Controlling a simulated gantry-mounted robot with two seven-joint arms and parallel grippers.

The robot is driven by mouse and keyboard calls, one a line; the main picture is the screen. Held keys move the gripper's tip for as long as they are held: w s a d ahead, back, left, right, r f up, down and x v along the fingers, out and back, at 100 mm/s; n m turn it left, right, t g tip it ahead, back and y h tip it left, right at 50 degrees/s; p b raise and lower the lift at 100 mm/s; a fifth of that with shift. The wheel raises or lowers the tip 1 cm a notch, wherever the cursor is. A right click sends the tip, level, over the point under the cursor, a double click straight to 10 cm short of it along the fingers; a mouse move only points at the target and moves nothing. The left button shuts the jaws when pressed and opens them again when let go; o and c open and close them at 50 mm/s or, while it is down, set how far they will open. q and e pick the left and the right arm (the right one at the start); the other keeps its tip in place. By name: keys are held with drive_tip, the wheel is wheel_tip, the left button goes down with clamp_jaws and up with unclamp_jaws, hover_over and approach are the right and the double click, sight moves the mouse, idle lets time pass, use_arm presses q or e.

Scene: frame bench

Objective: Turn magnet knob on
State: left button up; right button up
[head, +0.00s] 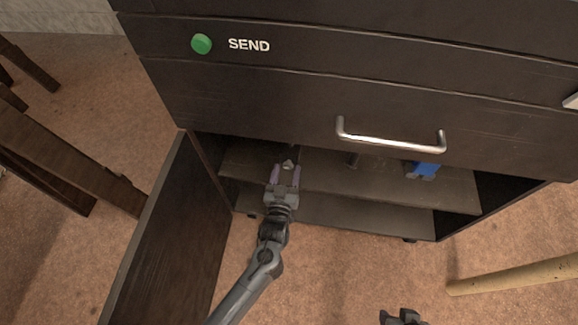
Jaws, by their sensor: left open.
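A small grey knob-like piece (288,164) shows inside the open lower compartment, at the far end of my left gripper; I cannot tell for sure that it is the magnet knob. My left gripper (285,176) reaches into the compartment from below, open, with its two fingers pointing toward that piece. The piece appears between or just beyond the fingertips; contact cannot be made out. My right gripper (402,316) is only partly in view at the bottom edge, away from the compartment, and its jaw state is unclear.
The dark cabinet (330,105) has a green button (201,43) marked SEND and a metal drawer handle (390,140). Its door (160,235) stands open at left. On the shelf (330,188) are a blue object (424,169) and a small dark post (353,160). A wooden pole (515,275) lies right.

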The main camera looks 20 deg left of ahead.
use_arm(q)
drive_tip(key=shift+w+a, duration=0.15)
drive_tip(key=shift+w, duration=0.25)
